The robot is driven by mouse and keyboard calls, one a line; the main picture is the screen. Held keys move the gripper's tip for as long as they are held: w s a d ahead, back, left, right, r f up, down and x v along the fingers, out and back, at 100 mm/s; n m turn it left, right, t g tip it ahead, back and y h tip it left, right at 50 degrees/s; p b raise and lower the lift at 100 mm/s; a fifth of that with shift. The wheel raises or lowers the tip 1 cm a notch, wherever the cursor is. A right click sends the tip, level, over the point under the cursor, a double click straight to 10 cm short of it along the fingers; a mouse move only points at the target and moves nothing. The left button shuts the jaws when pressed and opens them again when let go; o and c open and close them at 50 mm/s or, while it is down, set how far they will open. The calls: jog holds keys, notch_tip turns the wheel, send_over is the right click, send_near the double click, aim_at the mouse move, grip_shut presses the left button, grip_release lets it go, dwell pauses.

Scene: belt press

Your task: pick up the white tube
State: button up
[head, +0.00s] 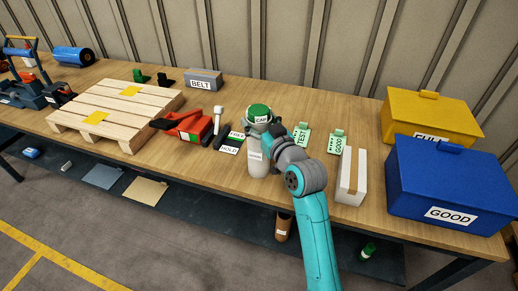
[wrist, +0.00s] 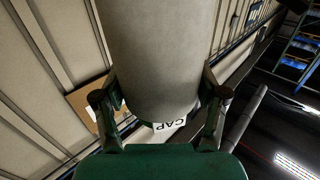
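The white tube (head: 257,158) is upright near the front of the bench, in the middle of the head view. It has a dark-lettered label and a green top marked CAP (head: 260,111). My gripper (head: 264,127) is around its upper part, coming from the right. In the wrist view the tube (wrist: 158,55) fills the middle as a pale cylinder, with my gripper's fingers (wrist: 160,100) against both sides. A CAP label (wrist: 169,124) shows below it. I cannot tell whether the tube's base touches the bench.
A white box (head: 351,177) stands close to the right of my arm, with the blue GOOD bin (head: 440,172) and yellow bin (head: 425,112) beyond. Green TEST (head: 303,134) and GOOD signs stand behind. A red tool (head: 188,124) and a pallet (head: 115,112) are left.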

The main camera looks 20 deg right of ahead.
jog(key=c, duration=0.5)
notch_tip(320, 180, up, 10)
jog(key=shift+c, duration=0.2)
